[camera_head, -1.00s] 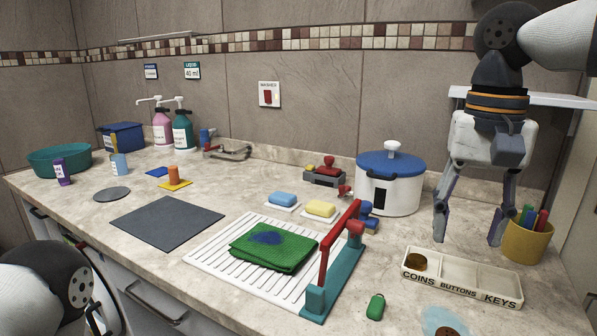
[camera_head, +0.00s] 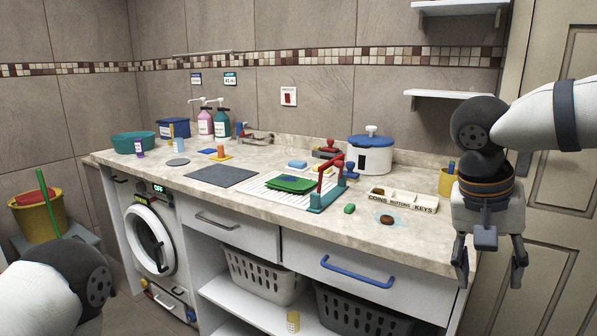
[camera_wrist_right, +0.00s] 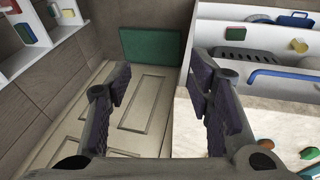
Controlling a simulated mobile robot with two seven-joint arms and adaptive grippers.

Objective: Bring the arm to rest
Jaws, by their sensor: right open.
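My right gripper (camera_head: 490,272) hangs open, fingers down, at the right end of the counter (camera_head: 330,228) in the head view. Nothing is between its fingers. In the right wrist view the two fingers (camera_wrist_right: 160,90) are spread wide, with a panelled door (camera_wrist_right: 130,110) between and behind them. My left arm shows only in part at the lower left of the head view; its gripper is out of the picture.
The organiser tray (camera_head: 403,200) and yellow cup (camera_head: 447,180) stand on the counter left of my right gripper. A white pot (camera_head: 370,158), red-handled press (camera_head: 326,188) and green cloth (camera_head: 290,184) are farther left. Baskets (camera_head: 262,277) sit below.

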